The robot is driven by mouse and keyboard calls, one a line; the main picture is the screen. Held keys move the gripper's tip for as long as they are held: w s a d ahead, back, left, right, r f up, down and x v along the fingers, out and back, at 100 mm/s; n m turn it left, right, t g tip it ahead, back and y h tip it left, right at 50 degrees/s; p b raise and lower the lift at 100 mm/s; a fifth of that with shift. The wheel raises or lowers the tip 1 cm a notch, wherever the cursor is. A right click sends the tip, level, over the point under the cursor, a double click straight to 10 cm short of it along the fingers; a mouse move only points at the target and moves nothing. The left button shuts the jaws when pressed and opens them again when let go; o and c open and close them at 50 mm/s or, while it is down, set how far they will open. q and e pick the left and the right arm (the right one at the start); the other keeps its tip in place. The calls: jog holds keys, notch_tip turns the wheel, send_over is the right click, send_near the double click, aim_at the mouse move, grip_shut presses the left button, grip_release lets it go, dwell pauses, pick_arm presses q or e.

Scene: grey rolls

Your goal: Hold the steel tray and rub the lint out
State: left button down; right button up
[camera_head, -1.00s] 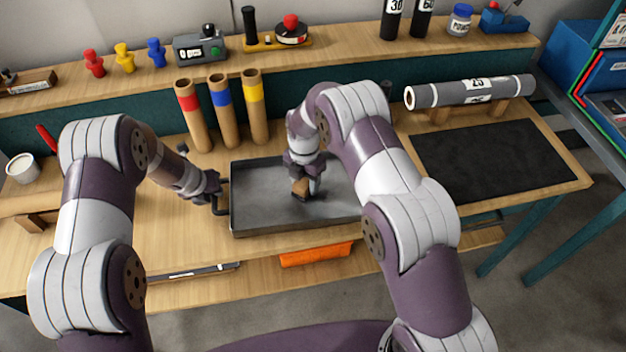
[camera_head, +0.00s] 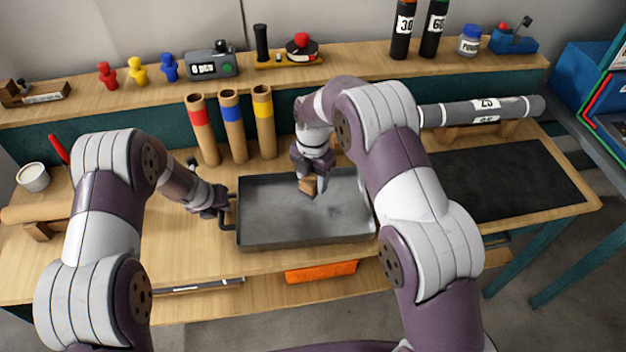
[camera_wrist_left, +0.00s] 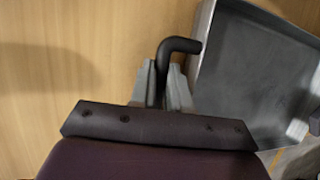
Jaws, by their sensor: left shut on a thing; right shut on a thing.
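The steel tray (camera_head: 268,218) is a shallow grey pan with a raised rim, lying on the bench; it also shows in the left wrist view (camera_wrist_left: 250,75). My left gripper (camera_head: 223,204) is shut on the dark handle (camera_wrist_left: 182,45) at the tray's left side. My right gripper (camera_head: 314,182) is shut on a small brown block (camera_head: 308,187) and points down over the back middle of the tray. Whether the block touches the tray floor is hard to tell. A faint grey patch, perhaps lint (camera_head: 334,212), shows in front of the block.
Three cardboard tubes (camera_head: 234,130) stand behind the tray. A grey roll (camera_head: 460,113) rests on a wooden stand behind a black mat (camera_head: 500,180) at right. A white cup (camera_head: 33,177) stands at left.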

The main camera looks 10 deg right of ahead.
pick_arm(q)
jog(key=c, duration=1)
grip_release()
jog(key=v, duration=1.2)
jog(key=shift+f, duration=0.1)
pick_arm(e)
jog(key=shift+f, duration=0.1)
